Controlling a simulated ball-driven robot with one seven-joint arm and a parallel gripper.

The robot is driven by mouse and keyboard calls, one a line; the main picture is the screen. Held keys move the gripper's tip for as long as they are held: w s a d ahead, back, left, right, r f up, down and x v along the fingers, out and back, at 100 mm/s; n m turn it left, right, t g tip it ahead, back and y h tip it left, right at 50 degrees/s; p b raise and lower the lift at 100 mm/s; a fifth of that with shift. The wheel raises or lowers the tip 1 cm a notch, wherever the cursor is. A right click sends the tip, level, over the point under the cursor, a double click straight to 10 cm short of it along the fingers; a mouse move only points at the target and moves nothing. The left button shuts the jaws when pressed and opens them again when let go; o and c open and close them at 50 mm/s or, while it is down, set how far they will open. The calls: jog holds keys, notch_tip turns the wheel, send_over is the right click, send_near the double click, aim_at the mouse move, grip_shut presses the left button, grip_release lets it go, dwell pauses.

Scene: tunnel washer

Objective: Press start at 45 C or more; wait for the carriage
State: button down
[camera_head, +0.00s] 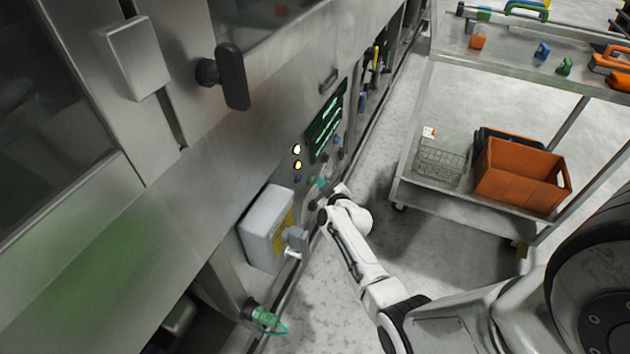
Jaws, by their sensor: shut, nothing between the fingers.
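The steel tunnel washer (205,115) fills the left side. Its dark display (326,128) shows green lines too small and oblique to read, so I cannot tell the temperature. A white lamp (296,149) and a yellow lamp (298,165) are lit beside it. A green button (319,183) sits low on the panel. My gripper (325,199) is shut and empty, right at the panel by the green button; I cannot tell if it touches. My white arm reaches in from the lower right. I cannot make out a carriage.
A grey-white box with a yellow label (266,227) juts from the washer near my wrist. A green fitting (264,318) sticks out below. A steel cart (407,178) at right holds an orange crate (516,181) and a wire basket (439,166). Floor between is clear.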

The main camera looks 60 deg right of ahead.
jog(key=shift+w, duration=0.3)
jog(key=shift+s, duration=0.1)
dwell(0.3)
jog(key=shift+s+b, duration=0.5)
jog(key=shift+s, duration=0.35)
jog(key=s+b, duration=0.2)
jog(key=s, duration=0.1)
jog(key=s+b, duration=0.2)
jog(key=shift+d, duration=0.25)
